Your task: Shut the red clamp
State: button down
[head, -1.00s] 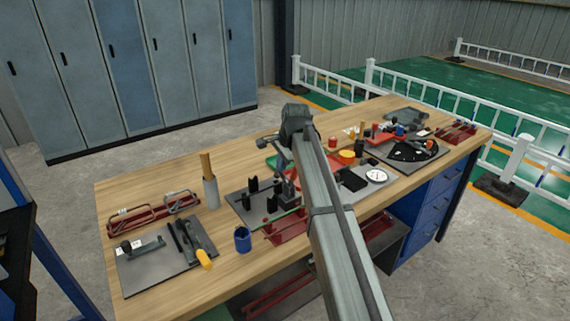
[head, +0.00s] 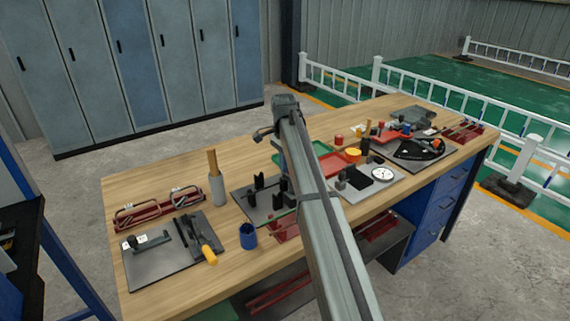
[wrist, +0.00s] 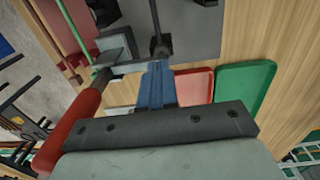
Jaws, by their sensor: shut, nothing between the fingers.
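The red clamp shows in the wrist view as a thick red handle (wrist: 75,122) joined to grey metal linkage (wrist: 118,52) on a grey plate (wrist: 192,25). My gripper (wrist: 156,72) shows blue fingers, shut and empty, just right of the handle and by the linkage. I cannot tell whether they touch it. In the head view my arm hides the clamp and fingers; part of the plate (head: 246,207) shows left of the arm.
Black uprights (head: 258,186) stand on the plate. A green rod (wrist: 72,28) runs beside the linkage. Red and green trays (wrist: 245,85) lie right of the fingers. A blue cup (head: 248,236) and a grey holder (head: 217,188) stand to the left. Bare wood (head: 160,170) lies behind.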

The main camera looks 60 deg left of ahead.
dwell(0.3)
notch_tip(320, 180, up, 14)
dwell(0.6)
